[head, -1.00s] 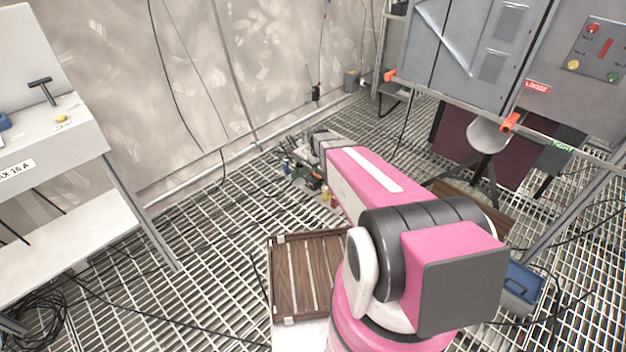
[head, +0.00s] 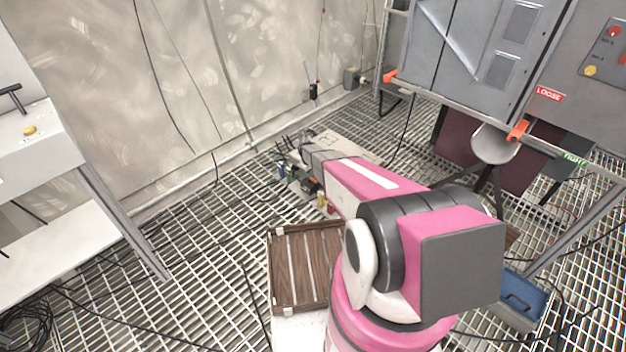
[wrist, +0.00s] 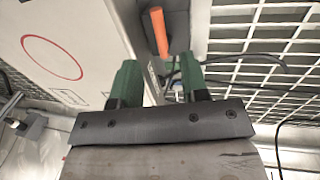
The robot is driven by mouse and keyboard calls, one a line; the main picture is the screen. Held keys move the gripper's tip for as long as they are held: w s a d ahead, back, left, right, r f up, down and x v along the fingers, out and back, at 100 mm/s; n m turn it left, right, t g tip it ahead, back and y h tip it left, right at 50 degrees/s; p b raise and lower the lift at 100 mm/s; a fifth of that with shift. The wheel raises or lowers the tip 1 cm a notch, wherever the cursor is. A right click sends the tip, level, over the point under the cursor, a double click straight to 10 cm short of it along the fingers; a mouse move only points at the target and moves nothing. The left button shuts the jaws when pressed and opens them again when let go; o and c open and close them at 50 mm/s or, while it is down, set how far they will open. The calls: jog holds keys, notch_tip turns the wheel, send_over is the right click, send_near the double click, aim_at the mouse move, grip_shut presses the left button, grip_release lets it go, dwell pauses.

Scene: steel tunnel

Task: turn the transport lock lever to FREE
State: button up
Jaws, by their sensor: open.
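In the wrist view an orange bar (wrist: 159,31), which looks like a lever handle, stands out from a dark block (wrist: 176,22) ahead of my gripper. My gripper (wrist: 158,70) has two green fingers, open and apart, with nothing between them. The bar lies beyond the fingertips, near the middle of the gap; contact cannot be made out. I cannot read a FREE mark. In the head view my arm reaches away from me toward the back wall, and the gripper is small and hard to separate from the clutter there.
A white panel with a red circle (wrist: 52,57) is close at left in the wrist view. A grey cabinet (head: 470,45) with orange handles (head: 517,130) and a LOOSE label stands right. A bench (head: 45,150) stands left. A wooden tray (head: 290,268) and a blue box (head: 522,292) are near.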

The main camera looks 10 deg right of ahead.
aim_at(313, 180)
jog(key=f, duration=0.4)
jog(key=d+f, duration=0.1)
jog(key=f, duration=0.1)
jog(key=shift+w+f, duration=0.15)
jog(key=shift+w, duration=0.2)
grip_shut()
